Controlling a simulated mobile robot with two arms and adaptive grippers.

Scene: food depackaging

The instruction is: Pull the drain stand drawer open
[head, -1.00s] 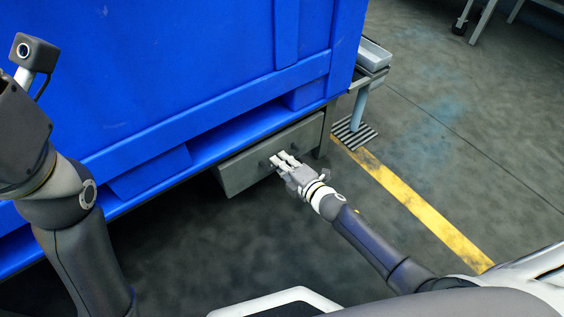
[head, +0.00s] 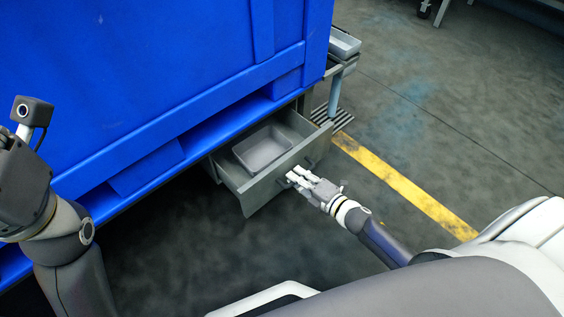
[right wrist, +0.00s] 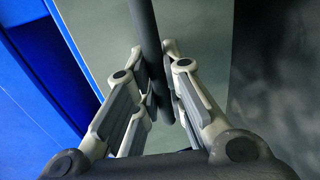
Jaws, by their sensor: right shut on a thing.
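The grey drain stand drawer (head: 262,192) sits low under the big blue container and is partly open. Its inside shows in the head view, with a shallow grey tray (head: 264,150) in it. My right gripper (head: 291,178) is at the drawer's front, shut on the dark bar handle (right wrist: 147,40). In the right wrist view the fingers close around the bar from both sides, in front of the grey-green drawer front (right wrist: 200,30). Part of the handle is hidden by the fingers. My left arm shows at the left, but its gripper fingers are out of view.
The blue container (head: 140,70) overhangs the drawer and fills the upper left. A small metal tray (head: 344,44) stands on a side ledge beyond it. A floor grate (head: 338,118) and a yellow floor line (head: 400,185) lie to the right. The floor before the drawer is clear.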

